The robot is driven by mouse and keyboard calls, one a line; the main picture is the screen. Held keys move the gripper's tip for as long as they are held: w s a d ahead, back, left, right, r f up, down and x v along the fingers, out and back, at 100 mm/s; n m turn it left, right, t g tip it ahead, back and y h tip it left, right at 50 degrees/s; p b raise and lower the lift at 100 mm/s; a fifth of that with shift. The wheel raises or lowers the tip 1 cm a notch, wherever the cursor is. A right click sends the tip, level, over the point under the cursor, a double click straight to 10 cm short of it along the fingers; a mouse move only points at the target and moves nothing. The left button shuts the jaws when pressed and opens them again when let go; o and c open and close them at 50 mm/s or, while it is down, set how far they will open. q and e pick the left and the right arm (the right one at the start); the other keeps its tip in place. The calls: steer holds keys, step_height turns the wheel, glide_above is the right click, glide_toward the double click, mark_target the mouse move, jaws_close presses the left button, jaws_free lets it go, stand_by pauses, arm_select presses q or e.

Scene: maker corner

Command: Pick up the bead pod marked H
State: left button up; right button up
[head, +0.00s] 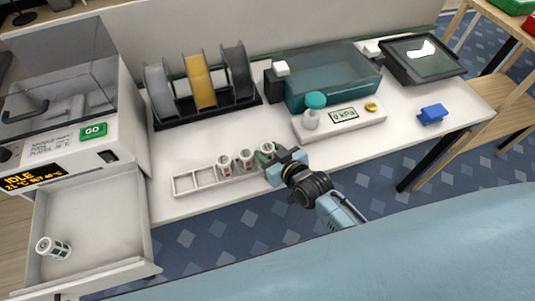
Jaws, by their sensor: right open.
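Several bead pods, white cylinders with dark markings, are in view. One pod (225,164) and another beside it (245,158) stand in a white slotted rack (186,184). A third pod (267,147) shows at the rack's right end, partly hidden by my right gripper (269,158). Another pod (53,248) lies in the open drawer (100,225) at lower left. The letters on the pods are too small to read, so I cannot tell which is H. My right gripper is open, right at the third pod; whether it touches it is unclear. My left gripper is out of view.
A machine with a GO button (93,130) stands at left, above the drawer. Spools (200,82) in a black holder, a teal clear-walled box (333,78), a gauge unit (343,116) and a blue block (433,114) stand on the white table (400,142). The rack's left slots are empty.

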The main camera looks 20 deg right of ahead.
mark_target(264, 148)
steer(key=x, duration=0.3)
steer(key=shift+w, duration=0.1)
steer(key=shift+c, duration=0.3)
steer(key=c, duration=0.6)
